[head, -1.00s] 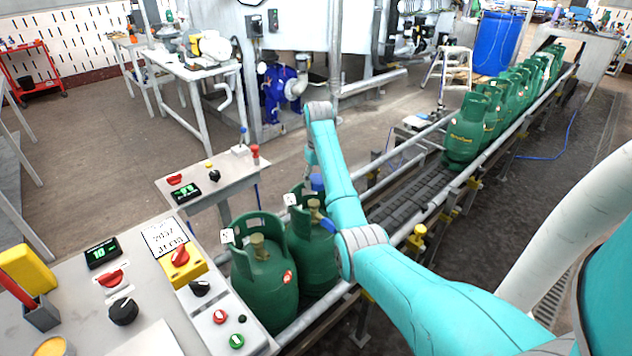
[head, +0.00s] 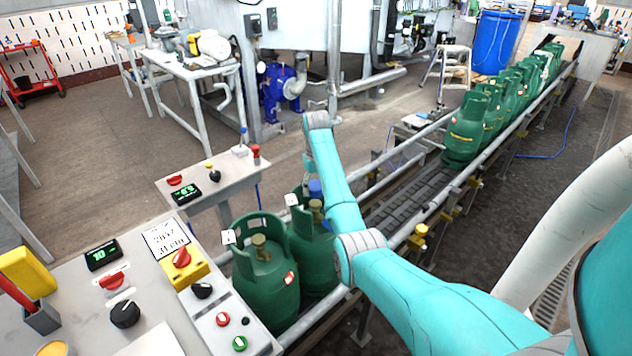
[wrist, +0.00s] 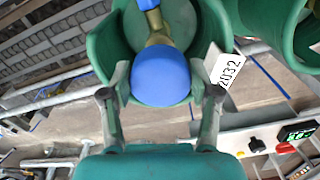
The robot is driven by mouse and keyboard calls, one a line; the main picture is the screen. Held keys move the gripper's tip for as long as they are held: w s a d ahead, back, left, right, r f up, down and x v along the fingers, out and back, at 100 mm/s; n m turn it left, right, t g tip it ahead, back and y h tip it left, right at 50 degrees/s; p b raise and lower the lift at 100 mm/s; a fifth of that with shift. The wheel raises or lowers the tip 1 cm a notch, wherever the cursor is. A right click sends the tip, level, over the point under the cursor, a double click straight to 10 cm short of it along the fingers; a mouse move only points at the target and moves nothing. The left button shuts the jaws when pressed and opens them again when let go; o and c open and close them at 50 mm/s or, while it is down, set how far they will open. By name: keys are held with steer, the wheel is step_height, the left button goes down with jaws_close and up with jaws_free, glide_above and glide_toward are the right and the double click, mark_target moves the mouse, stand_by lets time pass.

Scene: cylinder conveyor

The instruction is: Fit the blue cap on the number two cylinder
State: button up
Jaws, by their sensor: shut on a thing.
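The blue cap (wrist: 161,77) is between the two fingers of my gripper (wrist: 160,92) in the wrist view, and the gripper is shut on it. The cap covers part of the brass valve (wrist: 158,40) of a green cylinder (wrist: 105,42); I cannot tell whether it is seated or just above. A white tag reading about 2032 (wrist: 228,68) hangs beside it. In the head view the blue cap (head: 315,188) shows at the top of the rear near cylinder (head: 312,250), partly behind my arm. My gripper's fingers are hidden there.
A second green cylinder (head: 263,275) stands close in front. A control panel (head: 140,290) lies at left, and a smaller panel (head: 205,182) behind it. The conveyor (head: 400,205) runs to the back right with several more green cylinders (head: 468,130). A blue barrel (head: 497,42) stands at the back.

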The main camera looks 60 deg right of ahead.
mark_target(316, 203)
steer(key=shift+f, duration=1.3)
steer(key=shift+f, duration=2.35)
stand_by(0.4)
steer(key=o, duration=1)
steer(key=shift+r, duration=0.15)
steer(key=shift+r, duration=3.6)
